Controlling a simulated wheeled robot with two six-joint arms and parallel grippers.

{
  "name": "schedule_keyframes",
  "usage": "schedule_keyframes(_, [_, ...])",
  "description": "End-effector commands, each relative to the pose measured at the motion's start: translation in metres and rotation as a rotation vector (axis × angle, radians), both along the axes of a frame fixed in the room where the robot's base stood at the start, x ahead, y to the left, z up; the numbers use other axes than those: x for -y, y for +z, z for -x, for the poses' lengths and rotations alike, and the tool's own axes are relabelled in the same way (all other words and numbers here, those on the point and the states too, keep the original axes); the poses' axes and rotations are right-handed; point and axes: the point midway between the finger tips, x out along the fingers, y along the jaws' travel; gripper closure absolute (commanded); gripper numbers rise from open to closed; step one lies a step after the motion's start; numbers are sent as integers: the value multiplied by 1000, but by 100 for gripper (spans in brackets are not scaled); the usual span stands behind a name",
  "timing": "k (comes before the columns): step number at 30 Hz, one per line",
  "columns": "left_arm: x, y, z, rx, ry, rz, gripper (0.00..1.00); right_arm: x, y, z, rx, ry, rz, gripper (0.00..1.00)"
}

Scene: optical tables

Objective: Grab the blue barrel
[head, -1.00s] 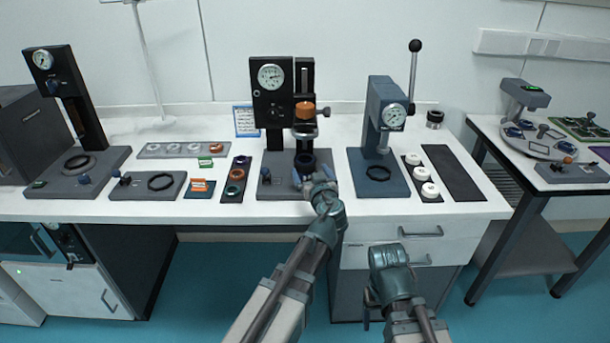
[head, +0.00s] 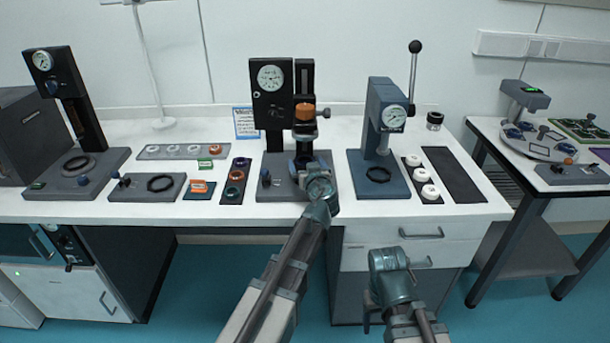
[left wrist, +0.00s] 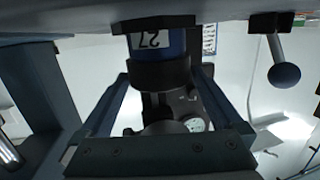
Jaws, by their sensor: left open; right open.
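The blue barrel (left wrist: 172,42) shows in the left wrist view, which is upside down. It has a white label with a number, and a black ring (left wrist: 160,75) adjoins it. My left gripper (left wrist: 163,82) is open, with one finger on each side of the black ring and gaps visible. In the head view the left gripper (head: 311,166) is at the base of the middle black press (head: 270,110) and largely hides the barrel. I cannot tell whether a finger touches it. My right gripper (head: 385,262) is open and empty in front of the drawers.
The press has an orange-topped part (head: 305,111) above the gripper. A blue-grey lever press (head: 378,165) stands close on the right. A dark tray (head: 236,182) with rings lies left. A blue ball knob (left wrist: 284,75) shows beside the barrel in the wrist view.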

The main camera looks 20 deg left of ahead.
Motion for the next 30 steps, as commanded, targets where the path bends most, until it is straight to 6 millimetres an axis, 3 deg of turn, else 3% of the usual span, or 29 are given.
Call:
schedule_keyframes(2, [0, 0, 0, 0, 0, 0, 11, 0, 0, 0, 0, 0, 0, 28])
schedule_keyframes(17, [0, 0, 0, 0, 0, 0, 100, 0, 0, 0, 0, 0, 0, 28])
schedule_keyframes(30, [0, 3, 0, 0, 0, 0, 100, 0, 3, 0, 0, 0, 0, 28])
